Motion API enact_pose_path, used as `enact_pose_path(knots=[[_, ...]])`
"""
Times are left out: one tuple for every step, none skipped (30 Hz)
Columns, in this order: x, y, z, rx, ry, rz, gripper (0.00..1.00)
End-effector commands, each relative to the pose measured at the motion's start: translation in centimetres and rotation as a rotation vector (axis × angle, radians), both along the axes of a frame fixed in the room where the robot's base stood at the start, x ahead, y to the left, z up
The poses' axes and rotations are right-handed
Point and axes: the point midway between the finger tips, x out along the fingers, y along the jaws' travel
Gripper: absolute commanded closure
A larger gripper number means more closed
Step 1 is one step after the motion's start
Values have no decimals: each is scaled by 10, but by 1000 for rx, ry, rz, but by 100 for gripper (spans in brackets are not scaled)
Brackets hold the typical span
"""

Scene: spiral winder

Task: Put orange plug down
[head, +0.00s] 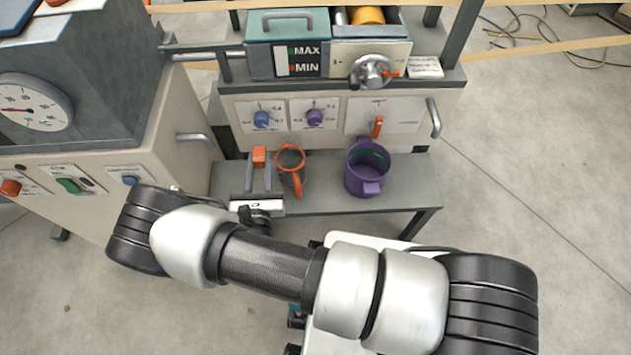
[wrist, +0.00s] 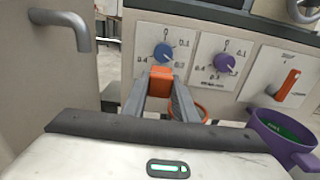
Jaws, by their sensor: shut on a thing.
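The orange plug (head: 259,156) is between the fingertips of my gripper (head: 259,168), above the left end of the grey bench shelf (head: 410,185). In the wrist view the orange plug (wrist: 161,79) sits between the far ends of the two grey fingers of my gripper (wrist: 168,92). The fingers are shut on it. The plug's lower side is hidden by the fingers, and I cannot tell whether it touches anything below.
An orange mug (head: 291,172) stands just right of my gripper. A purple jug (head: 367,170) stands farther right. Behind is a panel with a blue knob (head: 261,119) and a purple knob (head: 314,117). A cabinet handle (head: 193,138) juts out at left.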

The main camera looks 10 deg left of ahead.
Motion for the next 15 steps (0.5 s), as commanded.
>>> enact_pose_path(knots=[[-1, 1, -2, 0, -1, 3, 100], [-2, 2, -2, 1, -1, 4, 100], [-2, 2, -4, 1, -1, 4, 100], [-2, 2, -6, 1, 0, 4, 100], [-2, 2, -9, 1, 0, 4, 100], [-2, 1, -16, 0, 0, 3, 100], [-2, 1, -22, -1, 1, 3, 100], [-1, 1, -30, -1, 1, 3, 100], [-1, 0, -40, -2, 1, 3, 100], [-1, 0, -49, -1, 1, 2, 100], [-1, 0, -58, -1, 1, 2, 100], [-1, 0, -69, -1, 1, 2, 100], [-1, 0, -77, 0, 1, 2, 100], [-1, 0, -85, 0, 2, 2, 100], [-1, 0, -95, 1, 2, 2, 100]])
